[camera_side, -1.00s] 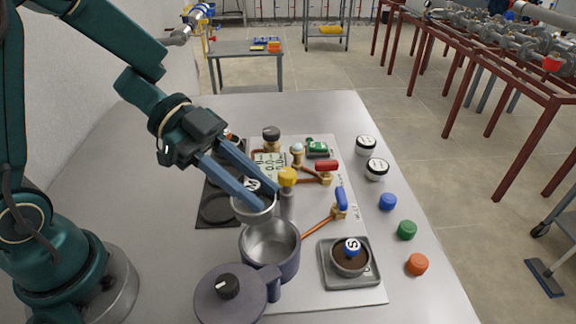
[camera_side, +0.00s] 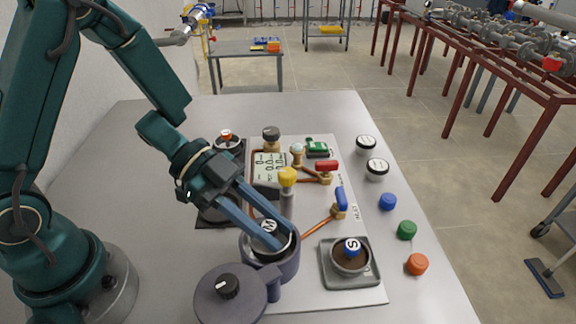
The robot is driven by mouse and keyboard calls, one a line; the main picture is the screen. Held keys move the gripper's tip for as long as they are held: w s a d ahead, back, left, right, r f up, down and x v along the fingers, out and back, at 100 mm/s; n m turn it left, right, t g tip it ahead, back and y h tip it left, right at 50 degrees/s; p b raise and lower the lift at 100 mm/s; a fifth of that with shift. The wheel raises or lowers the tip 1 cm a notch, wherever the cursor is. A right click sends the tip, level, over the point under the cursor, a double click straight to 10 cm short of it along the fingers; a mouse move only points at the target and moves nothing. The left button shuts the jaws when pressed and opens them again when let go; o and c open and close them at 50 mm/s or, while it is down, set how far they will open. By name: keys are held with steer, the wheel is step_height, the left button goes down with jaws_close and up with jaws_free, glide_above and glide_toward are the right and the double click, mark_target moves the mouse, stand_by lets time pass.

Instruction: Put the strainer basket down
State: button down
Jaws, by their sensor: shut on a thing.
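The strainer basket (camera_side: 285,250), with a round knob marked M, is between the fingers of my gripper (camera_side: 276,236). The gripper is shut on it at the knob, reaching down from the upper left. The basket sits inside the mouth of the dark grey-purple pot (camera_side: 284,272), and its lower part is hidden by the pot's wall. I cannot tell whether it rests on the pot's bottom.
A round lid (camera_side: 222,305) with a black knob lies in front of the pot. A square grey tray (camera_side: 345,284) at right holds a brown-filled part (camera_side: 350,262) with an S knob. A yellow-topped valve (camera_side: 288,178) stands close behind the gripper. Coloured caps (camera_side: 407,230) line the right side.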

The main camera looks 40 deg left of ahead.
steer(key=shift+f, duration=0.2)
steer(key=shift+f, duration=0.35)
steer(key=c, duration=0.6)
jaws_free()
steer(key=shift+c, duration=0.2)
